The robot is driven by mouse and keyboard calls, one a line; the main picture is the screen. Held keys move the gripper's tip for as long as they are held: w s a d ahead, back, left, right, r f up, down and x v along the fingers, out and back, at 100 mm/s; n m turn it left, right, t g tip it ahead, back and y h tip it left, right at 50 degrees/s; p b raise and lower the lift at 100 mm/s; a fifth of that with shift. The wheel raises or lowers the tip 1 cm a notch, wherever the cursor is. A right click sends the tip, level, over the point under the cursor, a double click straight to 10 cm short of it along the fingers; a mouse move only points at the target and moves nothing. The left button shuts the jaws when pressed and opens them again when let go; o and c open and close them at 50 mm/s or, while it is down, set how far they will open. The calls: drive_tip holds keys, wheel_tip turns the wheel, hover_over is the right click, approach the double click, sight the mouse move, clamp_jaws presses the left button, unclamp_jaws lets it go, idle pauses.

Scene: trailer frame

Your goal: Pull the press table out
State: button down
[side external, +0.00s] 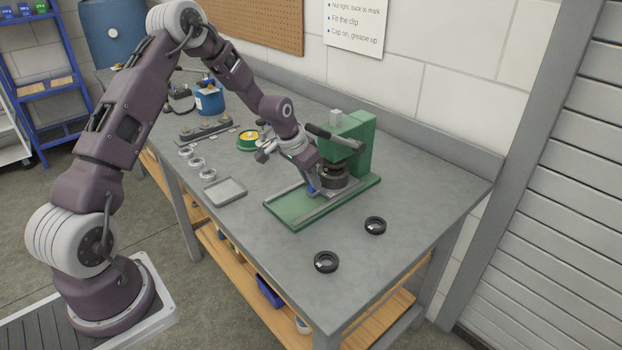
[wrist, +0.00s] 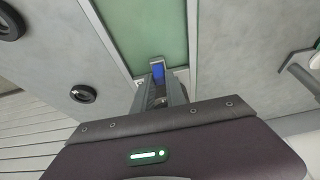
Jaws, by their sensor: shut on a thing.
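The green press (side external: 345,140) stands on the grey workbench, with a long green base (side external: 300,207) edged by grey rails. My gripper (side external: 313,188) is low over the base at the table's near left side. It is shut on a small blue piece, which I take to be the press table's handle. In the wrist view, the blue piece (wrist: 158,67) shows at the fingertips (wrist: 158,88), in front of the green base (wrist: 150,30) between its rails.
Two black rings (side external: 326,261) (side external: 375,225) lie in front of the press. A shallow grey tray (side external: 225,191) and several small pale rings (side external: 196,163) lie to the left. A green-rimmed dish (side external: 249,140) and blue container (side external: 209,100) stand behind. Bench between tray and base is clear.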

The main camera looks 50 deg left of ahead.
drive_tip(key=s, duration=1.3)
drive_tip(key=shift+s, duration=0.1)
drive_tip(key=c, duration=1.5)
unclamp_jaws()
drive_tip(key=shift+o, duration=0.7)
drive_tip(key=v, duration=0.7)
drive_tip(key=shift+r, duration=0.1)
